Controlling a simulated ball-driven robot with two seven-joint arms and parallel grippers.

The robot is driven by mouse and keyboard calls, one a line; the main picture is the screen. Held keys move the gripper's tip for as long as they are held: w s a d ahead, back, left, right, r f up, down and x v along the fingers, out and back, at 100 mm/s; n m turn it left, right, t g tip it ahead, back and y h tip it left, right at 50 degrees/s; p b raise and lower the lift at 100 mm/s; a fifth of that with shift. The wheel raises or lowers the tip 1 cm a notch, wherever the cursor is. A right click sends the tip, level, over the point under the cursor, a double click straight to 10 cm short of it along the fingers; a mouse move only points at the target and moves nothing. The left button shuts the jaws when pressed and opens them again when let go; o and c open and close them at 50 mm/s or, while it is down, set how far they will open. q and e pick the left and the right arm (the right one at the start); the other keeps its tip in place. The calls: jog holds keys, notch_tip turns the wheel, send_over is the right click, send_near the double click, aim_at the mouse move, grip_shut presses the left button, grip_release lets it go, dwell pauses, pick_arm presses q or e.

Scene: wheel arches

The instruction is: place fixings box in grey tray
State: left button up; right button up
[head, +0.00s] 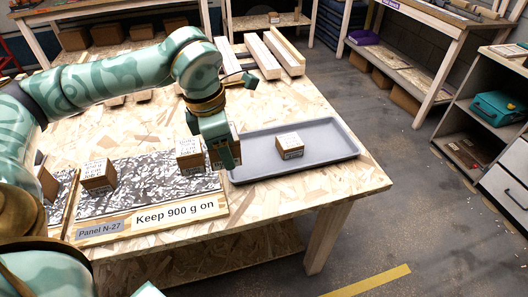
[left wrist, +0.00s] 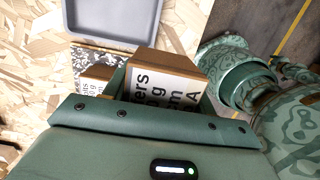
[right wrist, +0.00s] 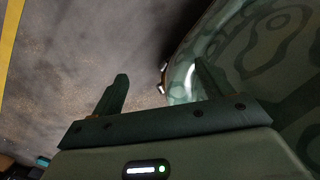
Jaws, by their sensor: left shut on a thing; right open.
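My left gripper (head: 222,156) is shut on a fixings box (left wrist: 165,78), a brown carton with a white printed label, beside the tray's left end. In the head view the fingers mostly hide this box. The grey tray (head: 336,152) lies on the table to the right and holds one similar box (head: 289,146). Its rim also shows in the left wrist view (left wrist: 112,42). Another box (head: 189,154) stands on the patterned panel (head: 140,180) just left of my left gripper. A further box (head: 97,176) stands farther left. My right gripper (right wrist: 160,76) is open and empty.
The panel's front edge carries signs reading "Panel N-27" and "Keep 900 g on" (head: 176,214). Another box (head: 47,184) sits at the left, partly hidden by my arm. Pale timber lengths (head: 272,54) lie behind the tray. The tray's right part is bare.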

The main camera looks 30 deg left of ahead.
pick_arm(q)
jog(key=w+a+f+b, duration=0.2)
jog(key=w+f+b, duration=0.15)
jog(key=w, duration=0.35)
jog(key=b, duration=0.2)
send_over(252, 158)
jog(key=s, duration=0.1)
jog(key=f, duration=0.5)
jog(key=shift+s, duration=0.2)
jog(key=shift+w+f+b, duration=0.35)
jog(key=shift+w+f, duration=0.05)
notch_tip(252, 158, down, 3)
jog(key=shift+w+a+f+b, duration=0.1)
jog(key=shift+w+b, duration=0.05)
jog(key=shift+b, duration=0.95)
jog(key=shift+w+f, duration=0.1)
jog(key=shift+f, duration=0.2)
jog(key=shift+r, duration=0.3)
jog(key=shift+f, duration=0.1)
pick_arm(e)
notch_tip(252, 158, down, 7)
jog(key=s+d+g, duration=0.1)
jog(key=s, duration=0.1)
jog(key=shift+d+r+n, duration=0.2)
jog(key=shift+n, duration=0.2)
pick_arm(q)
jog(key=o, duration=1.1)
jog(key=shift+o, duration=0.2)
